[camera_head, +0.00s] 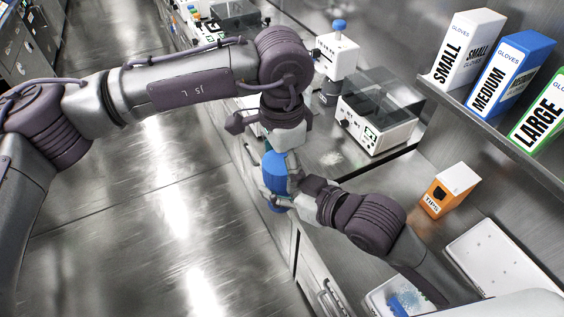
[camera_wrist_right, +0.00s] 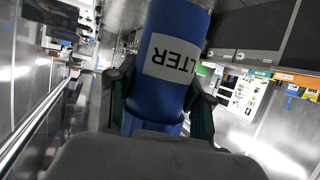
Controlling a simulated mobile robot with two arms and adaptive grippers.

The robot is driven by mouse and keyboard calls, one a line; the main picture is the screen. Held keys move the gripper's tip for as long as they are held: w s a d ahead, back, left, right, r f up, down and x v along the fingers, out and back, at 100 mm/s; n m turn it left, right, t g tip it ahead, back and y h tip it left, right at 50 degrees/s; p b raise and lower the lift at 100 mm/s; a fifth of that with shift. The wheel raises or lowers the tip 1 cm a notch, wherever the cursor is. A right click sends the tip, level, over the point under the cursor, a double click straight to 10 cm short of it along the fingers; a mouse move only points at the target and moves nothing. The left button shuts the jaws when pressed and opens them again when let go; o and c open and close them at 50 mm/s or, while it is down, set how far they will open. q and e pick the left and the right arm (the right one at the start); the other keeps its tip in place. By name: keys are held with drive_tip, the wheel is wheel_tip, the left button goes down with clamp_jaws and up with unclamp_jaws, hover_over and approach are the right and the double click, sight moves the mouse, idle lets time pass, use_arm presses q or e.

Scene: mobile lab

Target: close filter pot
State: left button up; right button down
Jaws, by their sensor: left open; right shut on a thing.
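The blue filter pot (camera_head: 274,167) is held near the bench's front edge in the head view. In the right wrist view the pot (camera_wrist_right: 180,22) fills the upper middle, with a white label ending in "LTER". My right gripper (camera_wrist_right: 158,108) is shut on the pot, one dark finger on each side. In the head view my right gripper (camera_head: 283,192) comes in from the lower right and partly covers the pot. My left gripper (camera_head: 276,148) is open just above the pot's upper end; its fingertips are hard to make out. I cannot tell whether a lid is on the pot.
A white device with a dark clear cover (camera_head: 386,138) stands on the bench behind. An orange tips box (camera_head: 437,196) and a white tray (camera_head: 490,252) are at the right. Glove boxes (camera_head: 500,75) stand on a shelf. The floor at left is clear.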

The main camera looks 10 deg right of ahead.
use_arm(q)
drive_tip(key=shift+r, duration=0.1)
drive_tip(key=shift+r, duration=2.15)
drive_tip(key=shift+c, duration=0.2)
